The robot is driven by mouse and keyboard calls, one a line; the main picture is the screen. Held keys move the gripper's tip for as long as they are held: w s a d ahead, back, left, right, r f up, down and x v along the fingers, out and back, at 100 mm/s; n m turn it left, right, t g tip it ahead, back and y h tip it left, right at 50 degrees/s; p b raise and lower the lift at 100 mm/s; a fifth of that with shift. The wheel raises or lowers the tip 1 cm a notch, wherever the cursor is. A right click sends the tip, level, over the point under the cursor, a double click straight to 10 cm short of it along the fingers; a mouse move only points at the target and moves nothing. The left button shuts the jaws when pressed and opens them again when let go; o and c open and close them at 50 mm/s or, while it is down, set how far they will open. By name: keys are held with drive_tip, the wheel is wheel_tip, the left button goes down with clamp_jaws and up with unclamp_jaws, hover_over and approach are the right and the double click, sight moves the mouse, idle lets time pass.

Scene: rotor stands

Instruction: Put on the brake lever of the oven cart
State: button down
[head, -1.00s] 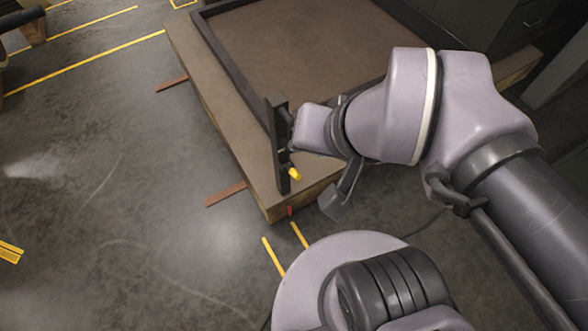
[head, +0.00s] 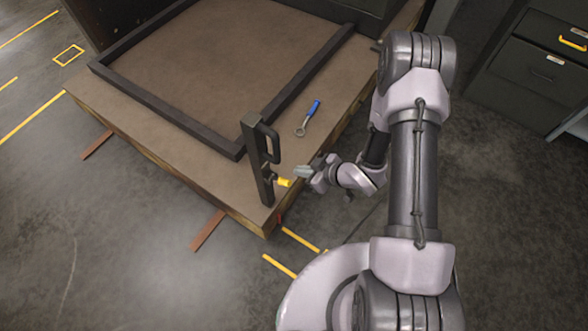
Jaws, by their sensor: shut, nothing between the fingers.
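A dark upright post (head: 257,165) with a loop handle stands at the near corner of a brown wooden platform (head: 185,165). A short lever with a yellow grip (head: 284,182) sticks out to the right from the post's lower part. I take this as the brake lever; no oven shows in view. My gripper (head: 298,172) is shut and empty, just right of and slightly above the yellow grip in the picture. I cannot tell whether its tips touch the grip.
A dark frame (head: 165,105) lies on the platform. A blue-handled wrench (head: 308,118) lies right of the post. Dark drawer cabinets (head: 535,75) stand at the right. Open floor (head: 110,240) with yellow lines lies at the left and front.

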drive_tip(key=shift+s+a+f, duration=0.1)
drive_tip(key=shift+s, duration=0.05)
drive_tip(key=b, duration=0.4)
hover_over(287, 181)
drive_tip(key=a, duration=0.1)
drive_tip(key=f, duration=0.6)
drive_tip(key=shift+w+f, duration=0.2)
drive_tip(key=shift+w, duration=0.2)
drive_tip(key=f, duration=0.2)
drive_tip(key=f+b, duration=0.1)
drive_tip(key=shift+s+d+f, duration=0.1)
drive_tip(key=shift+s+d, duration=0.1)
drive_tip(key=shift+d, duration=0.1)
drive_tip(key=shift+s+d+f, duration=0.15)
drive_tip(key=shift+f, duration=0.15)
